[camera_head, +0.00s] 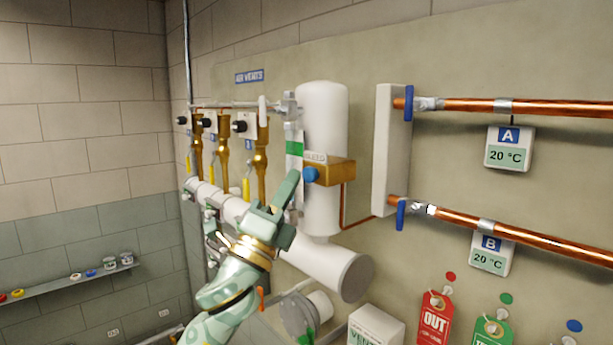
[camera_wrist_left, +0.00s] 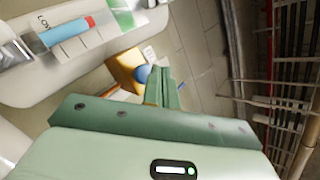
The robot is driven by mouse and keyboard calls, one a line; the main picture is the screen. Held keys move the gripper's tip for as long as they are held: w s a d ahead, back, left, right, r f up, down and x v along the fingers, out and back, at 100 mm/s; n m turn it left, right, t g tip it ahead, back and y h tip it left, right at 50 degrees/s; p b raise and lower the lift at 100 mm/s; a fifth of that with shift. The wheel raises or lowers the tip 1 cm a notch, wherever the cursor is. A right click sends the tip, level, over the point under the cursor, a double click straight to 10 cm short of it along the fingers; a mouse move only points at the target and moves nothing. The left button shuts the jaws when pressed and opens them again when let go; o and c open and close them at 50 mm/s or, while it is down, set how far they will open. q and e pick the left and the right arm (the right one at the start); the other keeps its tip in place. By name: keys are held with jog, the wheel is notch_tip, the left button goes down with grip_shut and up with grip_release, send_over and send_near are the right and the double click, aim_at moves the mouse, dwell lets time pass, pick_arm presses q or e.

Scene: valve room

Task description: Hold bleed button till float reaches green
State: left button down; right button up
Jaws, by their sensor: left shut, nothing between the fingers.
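The blue bleed button (camera_head: 311,174) sits on the front of a brass block (camera_head: 340,171) under a BLEED label. It also shows in the wrist view (camera_wrist_left: 142,74). My left gripper (camera_head: 292,178) is shut and empty, its tips right beside the button; I cannot tell whether they touch it. The sight gauge (camera_head: 295,137) with a green band (camera_head: 295,149) stands left of the white cylinder (camera_head: 322,112). In the wrist view, a red float (camera_wrist_left: 90,21) tops a light-blue column, short of the green band (camera_wrist_left: 122,16). My right gripper is not in view.
Several brass vents (camera_head: 260,155) with yellow levers stand left of the gauge. A thick white pipe (camera_head: 310,260) runs below. A white manifold (camera_head: 390,150) with copper pipes is to the right. Red (camera_head: 434,318) and green (camera_head: 492,330) tags hang lower right.

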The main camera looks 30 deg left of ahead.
pick_arm(q)
jog(key=shift+w+d, duration=0.15)
jog(key=shift+w, duration=0.25)
jog(key=shift+w+d, duration=0.2)
jog(key=shift+w, duration=0.2)
dwell(0.7)
jog(key=shift+s, duration=0.1)
dwell(2.7)
jog(key=shift+s+a, duration=0.35)
jog(key=shift+s, duration=0.4)
jog(key=shift+s+a+p, duration=0.15)
jog(key=shift+s+a, duration=0.15)
jog(key=shift+s, duration=0.45)
jog(key=shift+s+a+p, duration=0.2)
jog(key=shift+s+a, duration=0.15)
jog(key=shift+s, duration=0.45)
jog(key=shift+s+a+p, duration=0.15)
jog(key=shift+s+a, duration=0.15)
jog(key=shift+s, duration=0.45)
dwell(0.6)
